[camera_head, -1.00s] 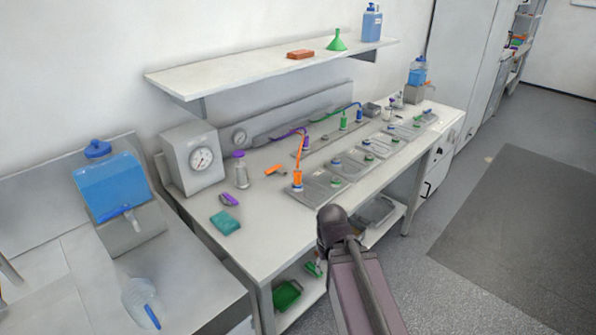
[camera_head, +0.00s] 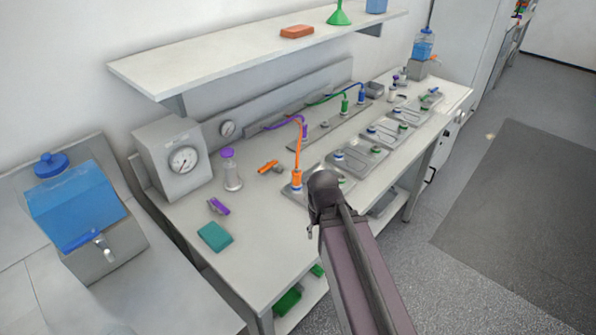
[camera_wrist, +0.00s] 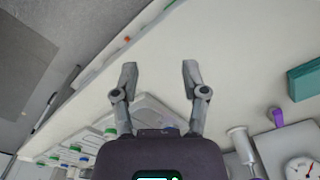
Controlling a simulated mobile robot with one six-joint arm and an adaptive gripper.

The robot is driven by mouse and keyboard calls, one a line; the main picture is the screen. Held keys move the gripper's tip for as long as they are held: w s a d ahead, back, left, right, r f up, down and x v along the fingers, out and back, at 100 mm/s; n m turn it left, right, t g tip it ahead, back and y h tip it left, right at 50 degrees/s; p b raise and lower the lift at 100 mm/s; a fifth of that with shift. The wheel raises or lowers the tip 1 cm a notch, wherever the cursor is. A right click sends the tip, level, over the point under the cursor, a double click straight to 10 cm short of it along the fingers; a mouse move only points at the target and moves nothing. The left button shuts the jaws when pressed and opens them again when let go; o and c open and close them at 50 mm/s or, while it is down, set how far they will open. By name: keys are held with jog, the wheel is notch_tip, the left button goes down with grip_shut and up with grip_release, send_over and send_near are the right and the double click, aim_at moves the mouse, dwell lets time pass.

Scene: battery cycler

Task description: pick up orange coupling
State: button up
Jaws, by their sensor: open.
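The orange coupling (camera_head: 297,179) stands upright at the left end of the row of grey plates on the bench. An orange hose (camera_head: 299,140) arches up from its top toward a purple fitting behind. I do not make out the coupling in the wrist view. My gripper (camera_wrist: 158,72) is open and empty above the white bench top in the wrist view, its two fingers well apart. In the head view my arm hides most of the gripper, just right of and in front of the coupling.
A separate orange piece (camera_head: 268,166) lies behind the coupling. A bottle with a purple cap (camera_head: 231,172), a purple clip (camera_head: 218,206) and a teal block (camera_head: 215,236) are to the left. A shelf (camera_head: 240,60) overhangs the back. The bench's front left is clear.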

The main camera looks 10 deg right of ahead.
jog(key=shift+w+a, duration=0.1)
jog(key=shift+w, duration=0.2)
jog(key=shift+a, duration=0.1)
jog(key=o, duration=0.5)
jog(key=shift+w+r, duration=0.15)
jog(key=shift+w, duration=0.05)
notch_tip(320, 180, up, 11)
jog(key=t+p, duration=0.1)
jog(key=p, duration=1)
send_over(297, 169)
jog(key=s, duration=0.1)
jog(key=shift+n, duration=0.3)
jog(key=shift+f, duration=0.2)
jog(key=f+b, duration=0.2)
jog(key=b, duration=0.1)
jog(key=f+b, duration=0.3)
jog(key=w+f+b, duration=0.1)
jog(key=f+b, duration=0.1)
jog(key=f, duration=0.1)
jog(key=shift+f+b, duration=0.25)
jog(key=shift+b, duration=0.15)
